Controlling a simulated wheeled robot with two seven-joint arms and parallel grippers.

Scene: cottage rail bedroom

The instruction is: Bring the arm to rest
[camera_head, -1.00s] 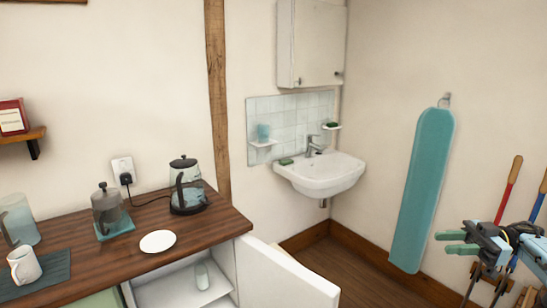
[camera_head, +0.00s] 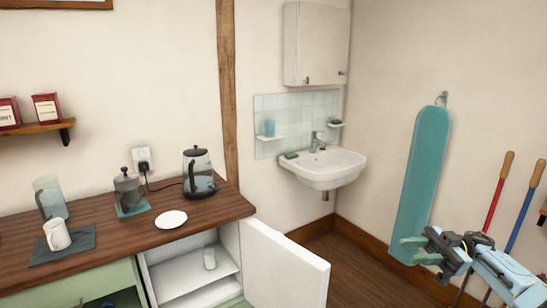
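My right gripper (camera_head: 412,251) is at the lower right, in front of the teal ironing board's (camera_head: 424,165) lower end in the picture. Its two green fingers are spread apart and nothing shows between them. My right arm comes in from the lower right edge. My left gripper is out of view.
A wooden counter (camera_head: 115,240) at left holds a kettle (camera_head: 198,178), a French press (camera_head: 128,188), a white plate (camera_head: 171,219), a mug (camera_head: 57,235) and a jug (camera_head: 50,198). A cupboard door (camera_head: 285,267) stands open below. A sink (camera_head: 328,168) hangs behind. Long-handled tools (camera_head: 498,192) stand at right.

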